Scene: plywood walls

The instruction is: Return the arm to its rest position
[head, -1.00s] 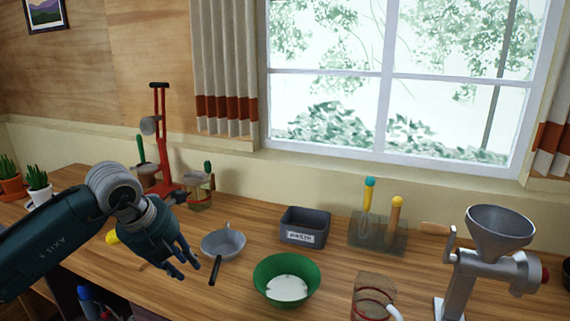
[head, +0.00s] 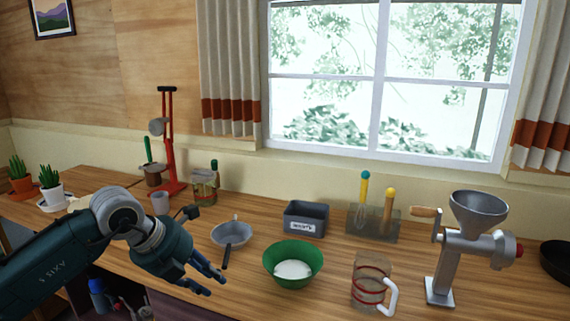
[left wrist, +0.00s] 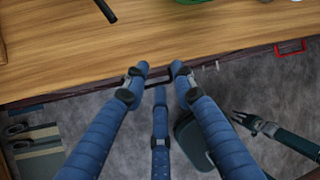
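My left arm comes in from the left in the head view. Its dark teal gripper (head: 212,283) hangs over the front part of the wooden counter, left of the green bowl and below the small grey pan. Its fingers are extended and apart, with nothing between them. In the left wrist view the blue fingers (left wrist: 158,75) point towards the counter's front edge, spread and empty, above the grey floor. What looks like my right gripper (left wrist: 250,122) shows small at the right of that view, low over the floor; its finger state is unclear.
On the counter (head: 215,278) stand a green bowl (head: 310,258) with white contents, a grey pan (head: 230,234), a labelled grey box (head: 305,220), a red-ringed jug (head: 369,281), a metal grinder (head: 447,262) and a red stand (head: 168,140). A red handle (left wrist: 291,47) shows below the counter edge.

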